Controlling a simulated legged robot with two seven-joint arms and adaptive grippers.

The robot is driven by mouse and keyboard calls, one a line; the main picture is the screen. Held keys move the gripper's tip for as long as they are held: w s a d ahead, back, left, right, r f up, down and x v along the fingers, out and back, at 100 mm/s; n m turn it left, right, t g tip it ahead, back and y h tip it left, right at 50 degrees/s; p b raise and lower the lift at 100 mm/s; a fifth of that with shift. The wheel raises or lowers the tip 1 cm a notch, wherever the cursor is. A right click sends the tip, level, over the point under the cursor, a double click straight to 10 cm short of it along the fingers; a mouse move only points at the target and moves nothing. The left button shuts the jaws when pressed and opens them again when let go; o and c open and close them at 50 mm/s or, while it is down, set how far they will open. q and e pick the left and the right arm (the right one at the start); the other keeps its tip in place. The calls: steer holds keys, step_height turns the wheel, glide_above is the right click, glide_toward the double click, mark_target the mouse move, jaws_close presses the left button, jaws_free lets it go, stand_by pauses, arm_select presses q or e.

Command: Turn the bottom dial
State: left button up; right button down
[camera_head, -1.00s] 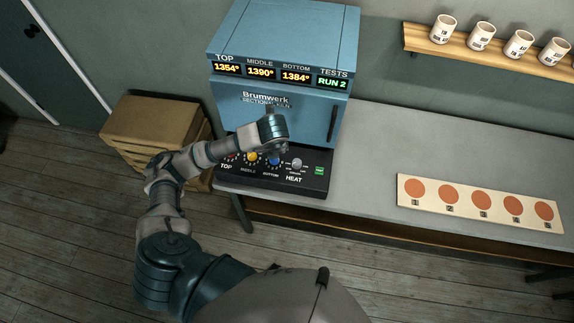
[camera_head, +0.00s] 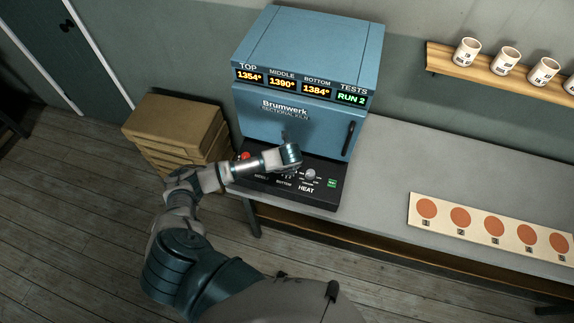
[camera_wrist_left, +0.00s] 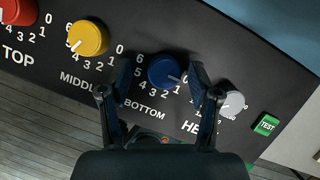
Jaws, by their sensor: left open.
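The blue bottom dial (camera_wrist_left: 164,72) shows in the left wrist view on the black control panel (camera_wrist_left: 210,50), above the word BOTTOM. Its white pointer mark faces the lower right, near the 0 and 1. My left gripper (camera_wrist_left: 160,76) is open, with one finger on each side of the blue dial. Whether the fingers touch it I cannot tell. In the head view my left gripper (camera_head: 288,165) is over the panel of the blue kiln (camera_head: 300,60) and hides the blue dial. The kiln display reads 1384° under BOTTOM.
The yellow middle dial (camera_wrist_left: 88,38) and the red top dial (camera_wrist_left: 18,10) are left of the blue one. The grey heat dial (camera_wrist_left: 231,104) and the green TEST button (camera_wrist_left: 266,124) are on the right. A board with orange discs (camera_head: 480,229) lies on the grey table.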

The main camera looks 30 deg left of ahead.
arm_select(q)
steer(key=shift+w+d+f, duration=0.1)
steer(key=shift+f, duration=0.3)
steer(key=shift+d+f, duration=0.1)
steer(key=shift+d, duration=0.2)
steer(key=c, duration=0.7)
steer(key=shift+a, duration=0.25)
steer(key=c, duration=0.4)
steer(key=shift+c, duration=0.2)
arm_select(e)
steer(key=shift+w+d, duration=0.15)
steer(key=shift+d, duration=0.2)
arm_select(q)
steer(key=shift+f, duration=0.1)
arm_select(e)
steer(key=shift+f, duration=0.1)
